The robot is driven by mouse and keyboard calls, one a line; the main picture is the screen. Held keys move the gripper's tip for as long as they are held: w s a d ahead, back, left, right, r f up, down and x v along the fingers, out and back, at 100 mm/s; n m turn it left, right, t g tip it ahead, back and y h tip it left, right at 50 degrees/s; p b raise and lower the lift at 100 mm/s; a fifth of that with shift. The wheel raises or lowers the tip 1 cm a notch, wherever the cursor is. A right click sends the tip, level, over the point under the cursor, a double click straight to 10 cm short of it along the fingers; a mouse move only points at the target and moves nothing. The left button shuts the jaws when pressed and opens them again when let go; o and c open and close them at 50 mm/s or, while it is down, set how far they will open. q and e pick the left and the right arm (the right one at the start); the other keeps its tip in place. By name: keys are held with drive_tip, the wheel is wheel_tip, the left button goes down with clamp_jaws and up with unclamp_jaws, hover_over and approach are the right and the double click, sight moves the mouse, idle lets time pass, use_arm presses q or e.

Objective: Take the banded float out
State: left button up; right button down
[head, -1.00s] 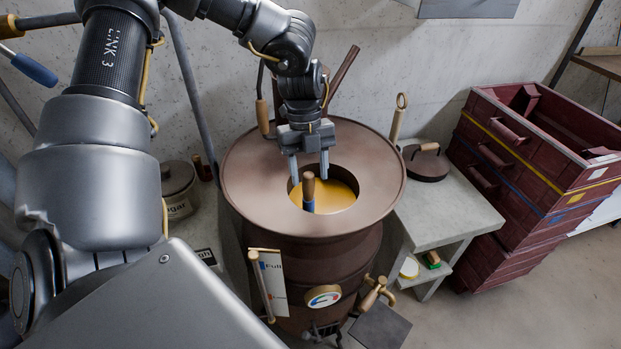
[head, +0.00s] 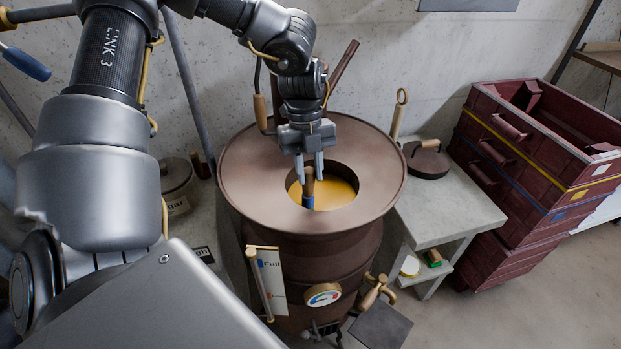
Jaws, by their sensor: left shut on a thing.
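The banded float (head: 308,190) has a wooden top and a blue band. It stands upright in the round opening of a brown vat (head: 245,185), in yellow-orange liquid (head: 336,192); its lower part is hidden in the liquid. My left gripper (head: 309,174) points down over the opening, with its fingers shut on the float's wooden top. My right gripper is not in view.
A grey side table (head: 450,215) at the right bears a dark round lid (head: 427,160). Stacked dark red crates (head: 530,150) stand farther right. A gauge (head: 323,295), a tap (head: 374,291) and a level board (head: 268,284) sit on the vat's front.

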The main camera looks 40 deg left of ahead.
use_arm(q)
clamp_jaws()
drive_tip(key=shift+s+d+p+v, duration=0.1)
drive_tip(key=shift+d+p+v, duration=0.2)
drive_tip(key=shift+v, duration=0.65)
drive_tip(key=shift+s+d+p+v, duration=0.15)
drive_tip(key=shift+p+v, duration=0.25)
drive_tip(key=shift+v, duration=0.6)
drive_tip(key=shift+s+d+p+v, duration=0.15)
drive_tip(key=shift+p+v, duration=0.2)
drive_tip(key=shift+v, duration=0.6)
drive_tip(key=shift+r, duration=0.2)
